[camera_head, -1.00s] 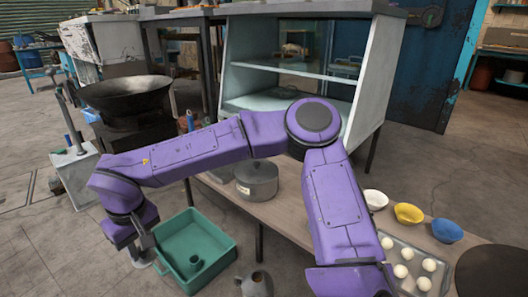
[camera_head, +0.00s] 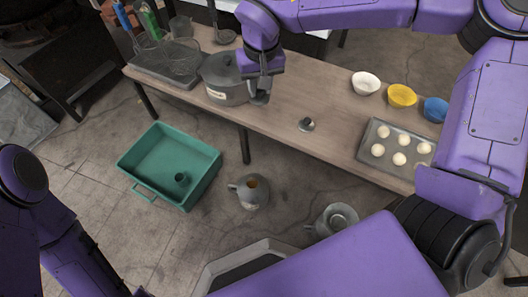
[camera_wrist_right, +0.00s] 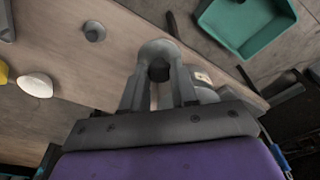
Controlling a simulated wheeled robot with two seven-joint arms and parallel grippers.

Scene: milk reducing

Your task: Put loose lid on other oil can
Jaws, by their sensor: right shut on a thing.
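My right gripper (camera_head: 260,98) is over the table beside the grey pot. In the right wrist view the gripper (camera_wrist_right: 158,78) is shut on a grey rounded piece (camera_wrist_right: 157,48) with a dark hollow, which looks like a lid. A small grey cap-like piece (camera_head: 306,124) lies on the table; it also shows in the wrist view (camera_wrist_right: 93,31). A grey can with a handle and a brownish opening (camera_head: 249,191) stands on the floor. A second grey can (camera_head: 336,218) stands to its right, partly cut off by my arm. My left gripper is out of view.
A grey pot (camera_head: 225,80) stands close to my right gripper. White (camera_head: 365,83), yellow (camera_head: 402,96) and blue (camera_head: 435,109) bowls and a tray (camera_head: 365,146) of dough balls are at the table's right.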

